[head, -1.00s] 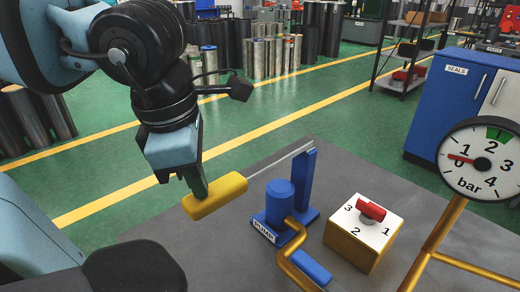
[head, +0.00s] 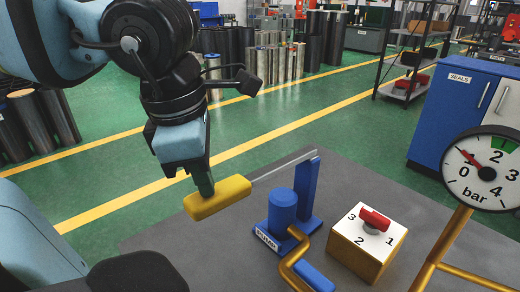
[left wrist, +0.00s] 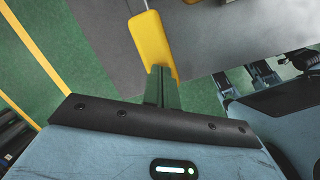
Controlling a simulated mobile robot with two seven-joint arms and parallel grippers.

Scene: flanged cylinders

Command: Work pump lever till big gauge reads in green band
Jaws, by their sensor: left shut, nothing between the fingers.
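The yellow pump lever handle (head: 217,197) sits at the end of a thin grey rod, left of the blue pump (head: 282,212) labelled PUMP. The rod slopes down from the top of a blue post. My left gripper (head: 206,188) is shut and empty, its fingertips at the top of the handle, seemingly touching it. The handle also shows in the left wrist view (left wrist: 152,45), just beyond the shut fingers (left wrist: 160,85). The big bar gauge (head: 487,172) has its red needle near 1, left of the green band at about 2.
A yellow box (head: 366,243) with a red selector knob and numbers 1 to 3 stands right of the pump. A brass pipe (head: 292,262) runs from the pump. A blue SEALS cabinet (head: 450,118) stands behind. The grey tabletop is clear behind the pump.

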